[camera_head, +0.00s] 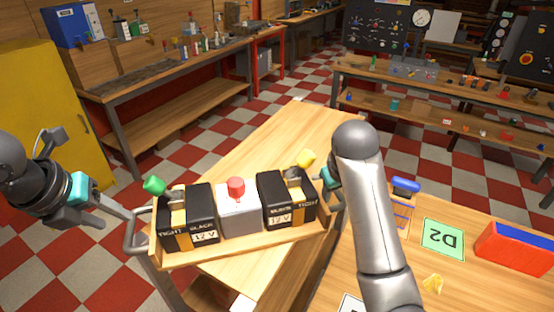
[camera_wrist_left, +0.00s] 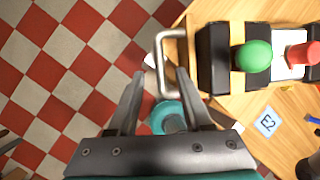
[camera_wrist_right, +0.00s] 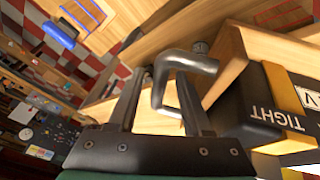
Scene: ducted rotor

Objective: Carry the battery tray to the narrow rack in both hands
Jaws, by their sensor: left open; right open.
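The battery tray (camera_head: 240,248) is a wooden tray with a grey bar handle at each end. It holds two black strapped batteries with a white red-knobbed box between them. It lies across the wooden table, both ends reaching past the table's sides. My left gripper (camera_head: 130,218) is open at the left handle (camera_wrist_left: 172,62), whose bar shows between the fingertips. My right gripper (camera_wrist_right: 160,85) is open, with the right handle (camera_wrist_right: 185,66) between its fingers. In the head view my right arm partly hides that gripper. I cannot tell which piece of furniture is the narrow rack.
The wooden table (camera_head: 310,125) is bare behind the tray. On the right, another table carries a green D2 card (camera_head: 442,239), a red and blue box (camera_head: 515,247) and a blue-handled item (camera_head: 405,186). A yellow cabinet (camera_head: 50,110) stands left.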

